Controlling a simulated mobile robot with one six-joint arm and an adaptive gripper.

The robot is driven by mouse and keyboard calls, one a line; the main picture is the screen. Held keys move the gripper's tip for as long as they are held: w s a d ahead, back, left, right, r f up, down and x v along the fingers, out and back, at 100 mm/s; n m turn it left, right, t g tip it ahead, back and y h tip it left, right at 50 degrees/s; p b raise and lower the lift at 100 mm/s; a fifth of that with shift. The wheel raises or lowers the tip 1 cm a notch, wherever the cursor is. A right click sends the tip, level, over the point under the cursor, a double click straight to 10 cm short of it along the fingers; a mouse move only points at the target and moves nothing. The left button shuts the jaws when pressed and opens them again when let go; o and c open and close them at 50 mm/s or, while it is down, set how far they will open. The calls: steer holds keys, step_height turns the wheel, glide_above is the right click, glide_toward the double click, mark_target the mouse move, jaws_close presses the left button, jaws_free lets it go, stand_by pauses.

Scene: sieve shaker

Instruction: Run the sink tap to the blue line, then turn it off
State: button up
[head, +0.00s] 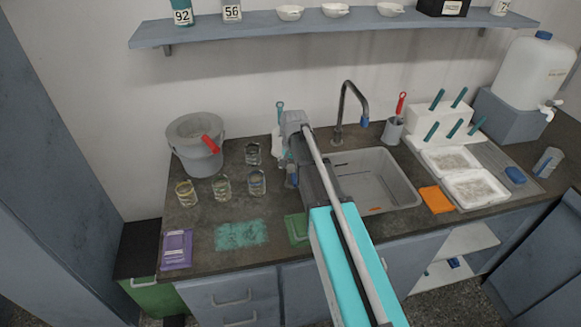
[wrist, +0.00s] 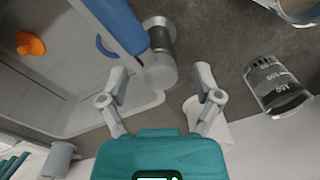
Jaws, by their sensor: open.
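The grey sink (head: 372,183) lies right of my arm, partly hidden by it; its basin (wrist: 50,85) fills the left of the wrist view. A dark gooseneck tap (head: 345,105) with a blue tip stands behind it. In the wrist view, a grey post (wrist: 160,35) carries a pale rounded head and a thick blue bar (wrist: 122,25), likely a lever, just beyond my fingers. I see no running water. My gripper (wrist: 162,88) is open and empty, its fingers apart.
A graduated beaker (wrist: 275,88) stands right of my fingers; several beakers (head: 222,187) and a grey bucket (head: 195,145) stand on the left counter. A brush pot (head: 392,130) stands behind the sink. An orange cloth (head: 436,199) lies at its right.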

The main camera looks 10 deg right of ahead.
jaws_close()
stand_by(0.3)
stand_by(0.5)
